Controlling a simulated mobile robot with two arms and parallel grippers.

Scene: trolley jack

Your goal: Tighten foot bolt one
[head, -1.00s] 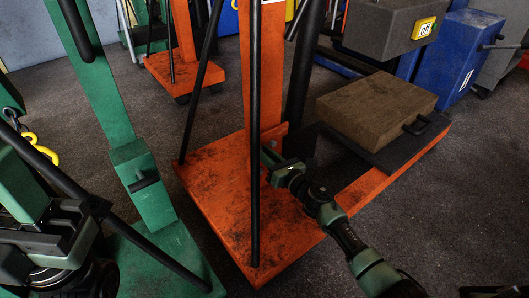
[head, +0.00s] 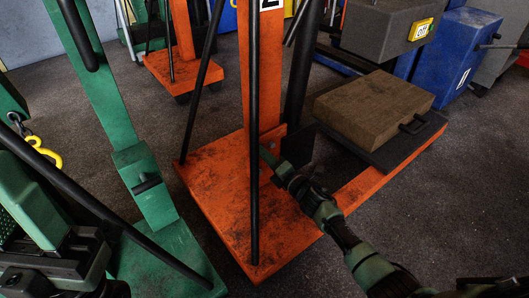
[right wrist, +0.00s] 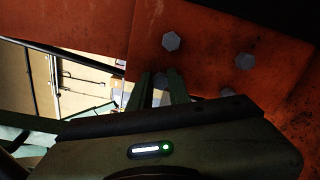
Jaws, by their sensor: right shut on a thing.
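The orange jack has an upright column (head: 262,75) on a flat base (head: 220,185). In the right wrist view, grey hex bolts sit in the orange plate (right wrist: 205,75): an upper one (right wrist: 171,41), a right one (right wrist: 244,61), a partly hidden lower one (right wrist: 227,92), and one between my fingers (right wrist: 161,79). My right gripper (head: 268,157) reaches the foot of the column. In the right wrist view its green fingers (right wrist: 162,87) are shut on that last bolt. No label shows which is foot bolt one. My left arm is at the lower left; its fingers cannot be made out.
A green stand (head: 150,185) is at the left. A black bar (head: 254,130) rises in front of the orange column. A brown block with a handle (head: 374,108) lies on the base's right side. Blue equipment (head: 465,48) stands behind. The floor at the right is clear.

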